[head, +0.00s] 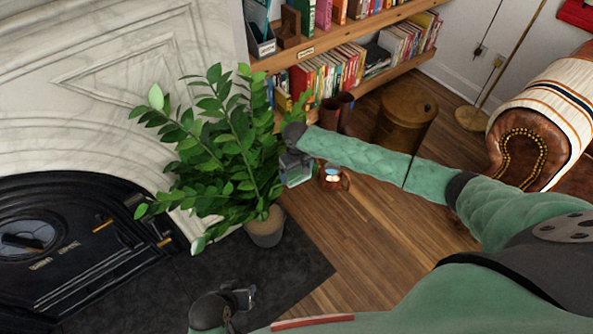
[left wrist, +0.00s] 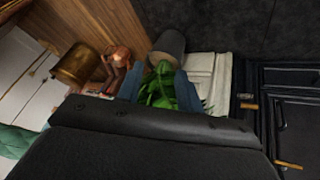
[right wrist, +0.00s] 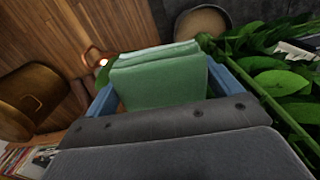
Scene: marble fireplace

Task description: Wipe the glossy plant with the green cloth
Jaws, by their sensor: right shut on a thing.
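The glossy plant (head: 228,140) stands upright in a grey pot (head: 265,228) before the fireplace, with broad green leaves. Its leaves also show in the right wrist view (right wrist: 285,88) on the right side, and in the left wrist view (left wrist: 162,88). My right gripper (head: 297,172) is just right of the leaves, shut on the folded green cloth (right wrist: 160,78). The cloth sits between the blue fingers; whether it touches a leaf I cannot tell. My left gripper (head: 243,296) is low at the front, below the pot, with fingers apart and nothing between them.
A bookshelf (head: 330,45) stands behind the plant. A leather armchair (head: 530,145) is at the far right. The marble fireplace (head: 110,70) is at left. Wooden floor (head: 370,240) lies clear.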

